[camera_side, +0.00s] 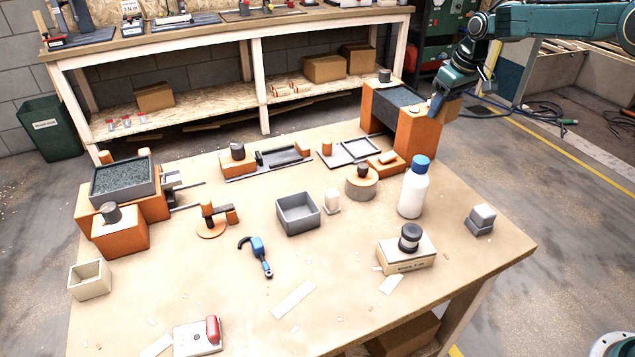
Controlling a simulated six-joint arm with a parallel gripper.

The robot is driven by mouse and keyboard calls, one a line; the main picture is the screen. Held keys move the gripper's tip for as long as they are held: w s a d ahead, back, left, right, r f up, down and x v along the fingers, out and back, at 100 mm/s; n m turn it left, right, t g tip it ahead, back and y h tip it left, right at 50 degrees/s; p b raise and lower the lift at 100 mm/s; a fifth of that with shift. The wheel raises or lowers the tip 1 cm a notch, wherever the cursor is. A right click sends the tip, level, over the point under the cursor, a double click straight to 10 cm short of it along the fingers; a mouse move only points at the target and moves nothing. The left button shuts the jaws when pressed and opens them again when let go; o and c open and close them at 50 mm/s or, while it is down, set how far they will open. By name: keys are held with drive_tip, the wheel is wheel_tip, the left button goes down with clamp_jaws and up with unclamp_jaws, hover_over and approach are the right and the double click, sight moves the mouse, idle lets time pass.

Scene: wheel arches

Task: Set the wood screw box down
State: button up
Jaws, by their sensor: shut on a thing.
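My gripper (438,101) is at the upper right, at the right end of the orange and grey arch (417,132). It is shut on a small tan box (453,108), which I take for the wood screw box. The box is partly hidden by the gripper and the arch, and no label on it can be read. I cannot tell whether the box touches the arch or hangs just above or behind it.
A white bottle with a blue cap (413,188) stands in front of the arch. A grey open bin (298,214) and hammer (257,255) are mid-table. The front right tabletop (480,262) is clear.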

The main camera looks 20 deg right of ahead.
drive_tip(key=s+a+n+y, duration=0.15)
drive_tip(key=a+n, duration=0.25)
drive_tip(key=a, duration=0.9)
drive_tip(key=n+g+y, duration=0.1)
drive_tip(key=n+g, duration=0.2)
drive_tip(key=n, duration=0.9)
hover_over(319, 286)
drive_tip(key=f, duration=1)
drive_tip(key=d+f, duration=0.1)
drive_tip(key=f, duration=0.4)
drive_tip(key=shift+f, duration=0.25)
drive_tip(key=shift+f, duration=0.1)
drive_tip(key=shift+f, duration=2)
drive_tip(key=shift+f, duration=0.1)
drive_tip(key=o, duration=1)
drive_tip(key=shift+f, duration=0.1)
drive_tip(key=shift+o, duration=0.5)
